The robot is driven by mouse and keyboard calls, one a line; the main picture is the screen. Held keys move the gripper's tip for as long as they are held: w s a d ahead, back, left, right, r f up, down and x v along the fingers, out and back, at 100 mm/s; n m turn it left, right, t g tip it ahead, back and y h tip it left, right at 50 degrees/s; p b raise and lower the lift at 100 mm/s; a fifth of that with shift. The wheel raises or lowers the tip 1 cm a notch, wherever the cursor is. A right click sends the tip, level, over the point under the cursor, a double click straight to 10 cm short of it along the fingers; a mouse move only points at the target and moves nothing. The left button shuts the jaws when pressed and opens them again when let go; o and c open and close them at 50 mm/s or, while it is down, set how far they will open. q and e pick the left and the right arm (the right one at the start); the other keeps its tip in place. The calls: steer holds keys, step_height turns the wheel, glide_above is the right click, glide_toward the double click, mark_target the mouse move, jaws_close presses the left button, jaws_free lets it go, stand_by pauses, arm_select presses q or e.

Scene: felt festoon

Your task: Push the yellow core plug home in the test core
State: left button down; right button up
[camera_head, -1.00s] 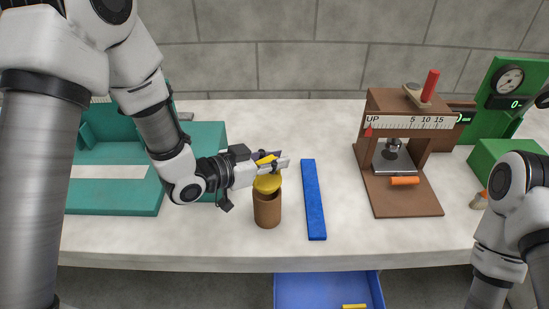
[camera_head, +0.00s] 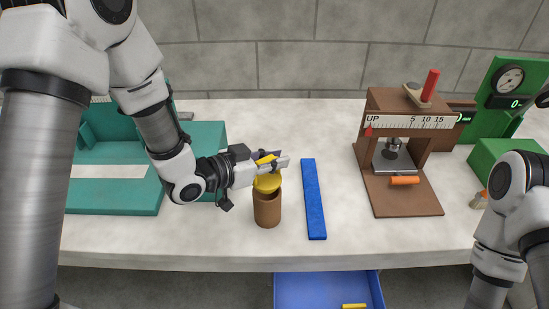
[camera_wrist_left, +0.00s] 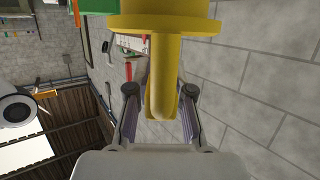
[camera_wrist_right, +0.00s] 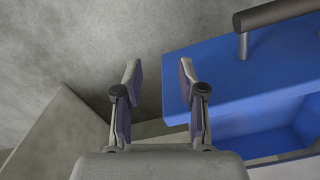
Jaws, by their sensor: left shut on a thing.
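The yellow core plug (camera_head: 267,183) has a wide round flange and a narrower handle, which also shows in the left wrist view (camera_wrist_left: 165,70). My left gripper (camera_head: 276,161) is shut on the plug's handle. The brown cylindrical test core (camera_head: 267,209) stands upright on the bench, with the plug at its top. The flange and gripper cover the core's mouth, so I cannot tell how deep the plug sits. My right gripper (camera_wrist_right: 158,82) is open and empty in the right wrist view. It is outside the head view.
A blue bar (camera_head: 314,199) lies just right of the core. A brown press with a scale (camera_head: 404,122) and green gauge equipment (camera_head: 503,88) stand farther right. A teal fixture (camera_head: 112,196) is at left. A blue drawer (camera_head: 300,290) is open below the bench edge.

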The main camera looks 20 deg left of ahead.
mark_target(274, 174)
arm_select(q)
steer(key=shift+f, duration=0.1)
steer(key=shift+f+b, duration=1.4)
steer(key=shift+f, duration=0.25)
steer(key=c, duration=1)
jaws_free()
steer(key=shift+o, duration=0.2)
steer(key=shift+r, duration=0.1)
steer(key=v, duration=0.7)
steer(key=shift+s, duration=0.2)
steer(key=shift+a, duration=0.1)
steer(key=shift+a+r, duration=0.1)
